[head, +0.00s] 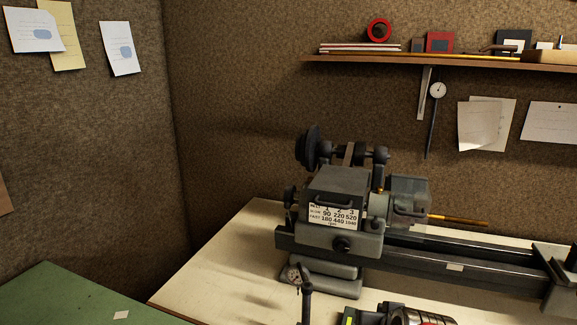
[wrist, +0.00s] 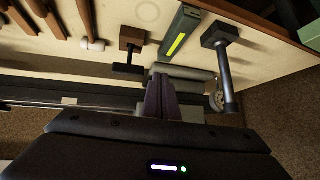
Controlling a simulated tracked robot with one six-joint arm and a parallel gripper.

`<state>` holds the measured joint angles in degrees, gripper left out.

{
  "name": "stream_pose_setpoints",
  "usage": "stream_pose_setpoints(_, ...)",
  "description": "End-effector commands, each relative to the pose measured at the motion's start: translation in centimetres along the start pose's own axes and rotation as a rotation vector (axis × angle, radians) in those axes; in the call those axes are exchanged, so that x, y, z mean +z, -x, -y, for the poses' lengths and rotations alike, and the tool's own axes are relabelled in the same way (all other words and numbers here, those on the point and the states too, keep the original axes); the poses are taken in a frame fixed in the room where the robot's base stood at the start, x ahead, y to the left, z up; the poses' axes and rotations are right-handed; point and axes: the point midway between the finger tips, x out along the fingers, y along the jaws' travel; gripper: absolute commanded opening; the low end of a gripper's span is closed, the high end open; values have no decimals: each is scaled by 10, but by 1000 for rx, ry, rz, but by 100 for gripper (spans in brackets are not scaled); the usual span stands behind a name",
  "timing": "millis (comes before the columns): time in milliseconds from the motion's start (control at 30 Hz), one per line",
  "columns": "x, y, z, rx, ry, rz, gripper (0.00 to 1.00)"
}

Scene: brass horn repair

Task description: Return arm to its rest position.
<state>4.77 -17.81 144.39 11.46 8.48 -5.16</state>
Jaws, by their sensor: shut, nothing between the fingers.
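My gripper (wrist: 161,97) shows in the wrist view as two dark purple-grey fingers pressed together, with nothing between them. Its black housing (wrist: 160,150) with a small lit indicator fills the lower part of that view. In the head view a dark part with a red patch at the bottom edge may be my arm, but I cannot tell. The arm's full pose is hidden.
A grey lathe (head: 335,205) with a long bed (head: 455,262) stands on the bench. A dark post stand (wrist: 225,62), a box with a yellow strip (wrist: 181,40) and wooden-handled tools (wrist: 85,20) are near the gripper. A wall shelf (head: 440,61) hangs above; a green surface (head: 75,300) lies left.

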Motion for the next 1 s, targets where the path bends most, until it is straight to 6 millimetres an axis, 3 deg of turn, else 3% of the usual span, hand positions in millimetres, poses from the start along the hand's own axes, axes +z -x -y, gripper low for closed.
stream_pose_setpoints(267, 48, 45, 10, -19, 49, 220, 0)
stream_pose_setpoints(533, 86, 106, 7, 1, 109, 381, 0)
stream_pose_setpoints(733, 86, 141, 6, 12, 153, 368, 0)
stream_pose_setpoints(1000, 75, 157, 12, -4, 169, 297, 0)
